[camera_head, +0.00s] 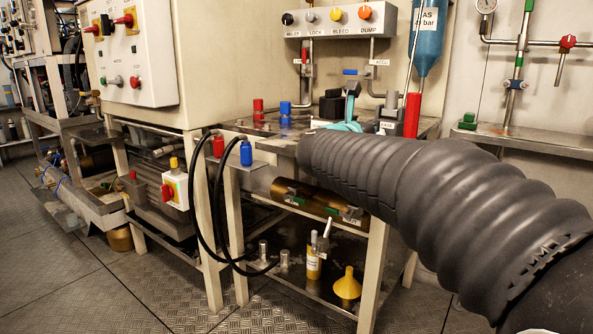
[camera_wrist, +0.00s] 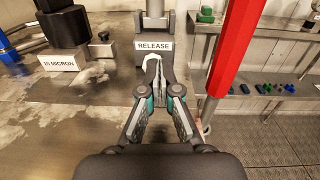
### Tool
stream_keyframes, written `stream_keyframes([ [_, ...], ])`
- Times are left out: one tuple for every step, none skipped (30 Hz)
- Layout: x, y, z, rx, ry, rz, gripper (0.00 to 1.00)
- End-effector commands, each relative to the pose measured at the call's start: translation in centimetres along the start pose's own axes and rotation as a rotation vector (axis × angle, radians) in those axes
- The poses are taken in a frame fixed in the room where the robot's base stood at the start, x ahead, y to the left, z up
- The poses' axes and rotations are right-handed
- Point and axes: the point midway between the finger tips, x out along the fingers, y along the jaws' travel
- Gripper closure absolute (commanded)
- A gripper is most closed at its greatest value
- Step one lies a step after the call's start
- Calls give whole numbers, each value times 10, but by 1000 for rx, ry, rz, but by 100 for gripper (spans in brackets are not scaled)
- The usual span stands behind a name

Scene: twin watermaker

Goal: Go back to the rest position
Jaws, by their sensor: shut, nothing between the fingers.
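My gripper (camera_wrist: 158,92) is shut and empty in the wrist view, with its fingertips together in front of a dark bracket below the RELEASE label (camera_wrist: 153,45). I cannot tell whether the fingertips touch the bracket. In the head view my ribbed black arm reaches from the lower right to the bench top (camera_head: 262,126). A teal part of my gripper (camera_head: 345,126) shows just past the arm's end, and the fingertips are mostly hidden there.
A red post (camera_wrist: 232,48) stands close right of my gripper. A block labelled 10 MICRON (camera_wrist: 64,61) is at left. A control panel (camera_head: 337,20) is above the bench, a blue cylinder (camera_head: 428,35) hangs beside it, and black hoses (camera_head: 205,205) loop at the bench's left.

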Motion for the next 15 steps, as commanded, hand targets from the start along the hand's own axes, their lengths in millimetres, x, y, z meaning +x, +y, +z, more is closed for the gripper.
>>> stream_keyframes([
  [-3,-2,9,-43,-15,27,100],
  [-5,-1,14,-87,-27,52,100],
  [-9,-1,22,-155,-48,94,100],
  [-13,0,27,-220,-67,130,100],
  [-18,1,33,-295,-89,170,100],
  [-27,2,40,-406,-122,227,100],
  [-34,4,43,-496,-149,272,100],
  [-42,5,45,-588,-175,317,100],
  [-54,6,46,-715,-213,373,100],
  [-63,6,44,-810,-241,417,100],
  [-73,7,42,-905,-270,459,100],
  [-86,6,38,-1034,-309,513,100],
  [-96,4,33,-1130,-338,554,100],
  [-107,3,27,-1229,-367,596,100],
  [-121,-1,17,-1357,-406,650,100],
])
